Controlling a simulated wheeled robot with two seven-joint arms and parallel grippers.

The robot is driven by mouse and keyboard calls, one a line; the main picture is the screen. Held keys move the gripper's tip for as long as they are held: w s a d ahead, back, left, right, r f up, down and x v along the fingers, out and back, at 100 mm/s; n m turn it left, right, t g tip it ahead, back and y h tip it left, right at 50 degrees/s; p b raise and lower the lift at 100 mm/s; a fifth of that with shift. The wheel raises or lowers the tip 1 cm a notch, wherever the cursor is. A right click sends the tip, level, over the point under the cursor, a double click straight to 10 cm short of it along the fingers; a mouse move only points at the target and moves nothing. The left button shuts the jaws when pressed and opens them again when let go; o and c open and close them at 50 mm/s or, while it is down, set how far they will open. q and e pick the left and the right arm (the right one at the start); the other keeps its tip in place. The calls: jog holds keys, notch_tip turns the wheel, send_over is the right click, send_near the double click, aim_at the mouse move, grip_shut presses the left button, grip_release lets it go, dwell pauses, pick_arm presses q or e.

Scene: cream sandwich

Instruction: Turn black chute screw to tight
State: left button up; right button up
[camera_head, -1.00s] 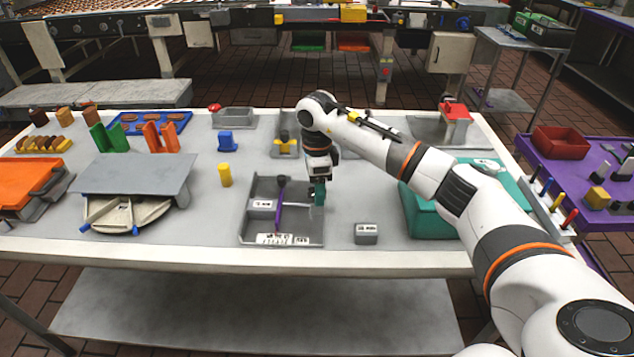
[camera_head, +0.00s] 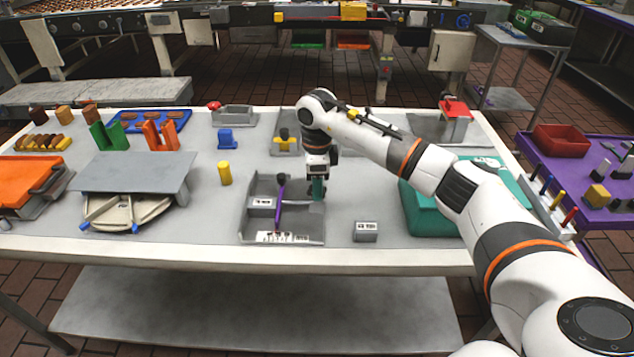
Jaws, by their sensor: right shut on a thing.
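My right gripper (camera_head: 318,180) is over the right edge of a grey tray (camera_head: 315,236) at the middle of the table. It is shut on a teal upright piece (camera_head: 318,189), whose lower end is at the tray's right side. In the tray, left of the gripper, is a black-topped knob (camera_head: 281,180) on a purple stem (camera_head: 279,208). Another black knob (camera_head: 284,134) stands on a grey and yellow fixture behind the tray. I cannot tell which black part is the chute screw. My left gripper is not in view.
A small grey labelled block (camera_head: 366,232) is right of the tray, and a teal box (camera_head: 425,215) is farther right. A yellow cylinder (camera_head: 225,174) and a blue block (camera_head: 227,140) are to the left. The front table strip is clear.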

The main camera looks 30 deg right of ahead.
jog(key=m, duration=0.7)
jog(key=shift+r, duration=0.1)
jog(key=m, duration=0.3)
jog(key=shift+m, duration=0.3)
jog(key=m, duration=0.3)
jog(key=shift+m+p, duration=0.3)
jog(key=shift+p, duration=0.1)
jog(key=m+p, duration=0.1)
jog(key=m, duration=0.5)
jog(key=m+p, duration=0.1)
jog(key=m, duration=0.3)
jog(key=shift+w+m+p, duration=0.1)
jog(key=shift+m+p, duration=0.2)
jog(key=shift+m, duration=1.6)
jog(key=o, duration=1)
jog(key=shift+c, duration=0.2)
